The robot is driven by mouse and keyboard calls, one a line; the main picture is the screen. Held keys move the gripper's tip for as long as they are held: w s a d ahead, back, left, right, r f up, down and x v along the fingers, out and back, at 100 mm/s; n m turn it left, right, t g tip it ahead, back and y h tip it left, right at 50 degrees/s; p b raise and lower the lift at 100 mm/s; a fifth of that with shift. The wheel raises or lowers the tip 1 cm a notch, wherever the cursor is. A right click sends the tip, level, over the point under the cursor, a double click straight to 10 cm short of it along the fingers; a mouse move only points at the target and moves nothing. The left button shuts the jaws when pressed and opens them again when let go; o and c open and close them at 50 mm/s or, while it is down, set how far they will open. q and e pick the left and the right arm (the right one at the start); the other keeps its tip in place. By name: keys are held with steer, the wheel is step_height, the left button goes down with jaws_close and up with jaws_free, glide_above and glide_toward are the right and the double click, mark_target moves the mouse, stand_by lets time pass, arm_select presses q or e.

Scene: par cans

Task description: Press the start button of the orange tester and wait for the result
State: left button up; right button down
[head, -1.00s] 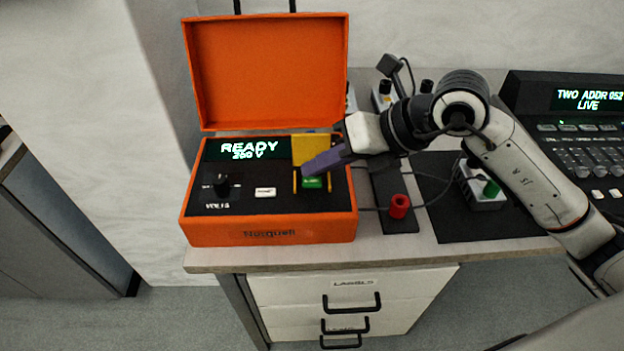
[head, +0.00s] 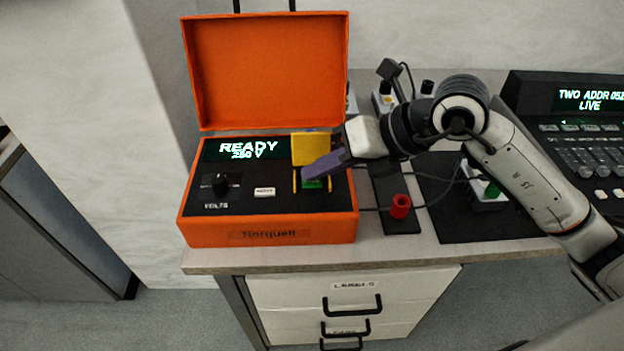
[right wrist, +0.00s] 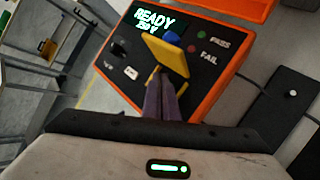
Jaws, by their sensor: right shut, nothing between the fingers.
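The orange tester (head: 270,236) stands on the bench with its lid (head: 268,70) raised. Its display (head: 247,150) reads READY and 250 V. The green start button (head: 313,184) sits under a yellow flap (head: 312,149), which is up. My right gripper (head: 308,173) is shut and empty, its purple fingertips over the button and partly hiding it; I cannot tell whether they touch it. In the right wrist view the fingers (right wrist: 162,82) reach below the yellow flap (right wrist: 165,55), and the button is hidden. PASS and FAIL lamps (right wrist: 201,41) show there, without a clear glow. My left gripper is not in view.
A red cylindrical part (head: 400,206) stands on a dark strip right of the tester. A grey box with a green knob (head: 490,190) sits on a black mat. A control desk (head: 575,130) is at the right. Drawers (head: 350,300) are below the bench.

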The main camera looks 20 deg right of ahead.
mark_target(319, 184)
steer(key=shift+f, duration=0.2)
steer(key=shift+r, duration=0.1)
steer(key=shift+r+p, duration=0.5)
steer(key=shift+r, duration=0.25)
steer(key=shift+r+p, duration=1.85)
steer(key=shift+r, duration=0.7)
steer(key=shift+f, duration=0.1)
